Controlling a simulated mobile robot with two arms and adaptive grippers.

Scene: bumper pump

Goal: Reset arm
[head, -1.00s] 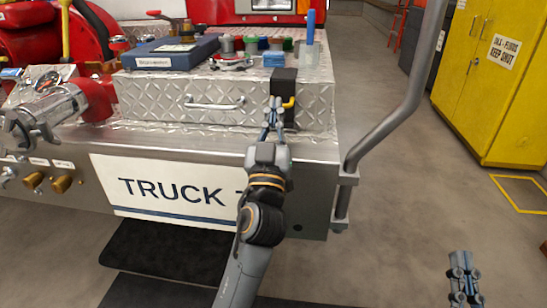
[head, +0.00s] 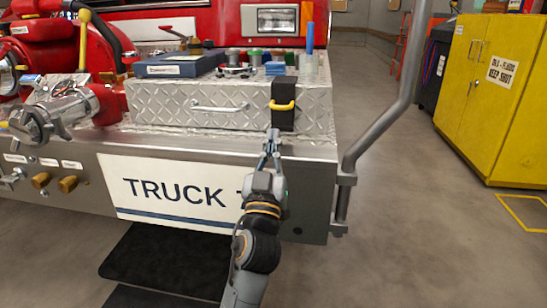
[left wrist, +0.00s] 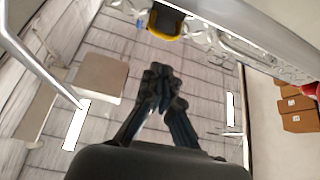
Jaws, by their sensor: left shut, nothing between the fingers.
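My left gripper (head: 272,148) is in front of the truck's bumper, below a black block with a yellow handle (head: 282,105). Its fingers are together and hold nothing. The fingers also show shut in the left wrist view (left wrist: 160,88), with the black block and its yellow handle (left wrist: 165,20) near the top. The gripper is apart from the handle in that view. My right gripper is out of view.
The truck's bumper (head: 75,145) carries a diamond-plate box (head: 170,105) with a blue case (head: 180,66) on it. A grey rail (head: 395,110) rises at the right corner. A yellow cabinet (head: 480,130) stands at the right. The floor between is clear.

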